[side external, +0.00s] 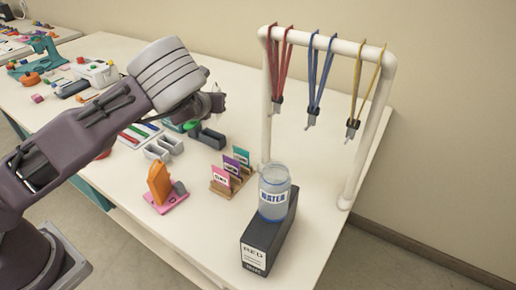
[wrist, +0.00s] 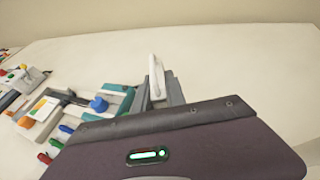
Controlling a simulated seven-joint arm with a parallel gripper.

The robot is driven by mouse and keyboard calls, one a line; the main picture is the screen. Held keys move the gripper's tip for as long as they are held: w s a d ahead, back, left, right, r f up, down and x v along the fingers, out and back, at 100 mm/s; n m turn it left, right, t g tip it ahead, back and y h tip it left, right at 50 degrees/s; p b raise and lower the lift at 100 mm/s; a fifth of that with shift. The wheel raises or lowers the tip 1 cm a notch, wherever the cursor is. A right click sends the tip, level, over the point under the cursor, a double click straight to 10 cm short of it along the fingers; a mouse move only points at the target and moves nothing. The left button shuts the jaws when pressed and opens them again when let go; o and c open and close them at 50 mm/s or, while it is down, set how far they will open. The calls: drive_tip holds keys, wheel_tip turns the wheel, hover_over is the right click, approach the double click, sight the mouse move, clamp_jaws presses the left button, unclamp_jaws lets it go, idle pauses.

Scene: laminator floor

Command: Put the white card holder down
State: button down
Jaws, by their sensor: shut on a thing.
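The white card holder (wrist: 155,75) shows in the wrist view as a narrow white piece standing up beyond my wrist, beside a grey block-like part. My gripper (side external: 214,104) is shut on it above the table, near the middle of the side view. My arm and wrist hide most of the grip, and in the side view only a small pale bit shows at the fingertips. I cannot tell how far the holder is from the surface below it.
A dark grey tray (side external: 212,138) and light grey bins (side external: 165,147) sit below my gripper. A white rack (side external: 383,110) holds lanyards.

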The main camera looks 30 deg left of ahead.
drive_tip(key=w+d+r+m+g+h, duration=0.2)
drive_tip(key=w+d+m+g+h, duration=0.1)
drive_tip(key=d+m+h, duration=1.05)
drive_tip(key=shift+h, duration=0.85)
drive_tip(key=f, duration=0.7)
drive_tip(key=a+f, duration=0.1)
drive_tip(key=f, duration=0.2)
drive_tip(key=shift+a+f, duration=0.1)
drive_tip(key=shift+f, duration=0.05)
drive_tip(key=shift+f, duration=0.2)
drive_tip(key=c, duration=1.4)
unclamp_jaws()
drive_tip(key=shift+o, duration=0.2)
drive_tip(key=shift+r, duration=0.1)
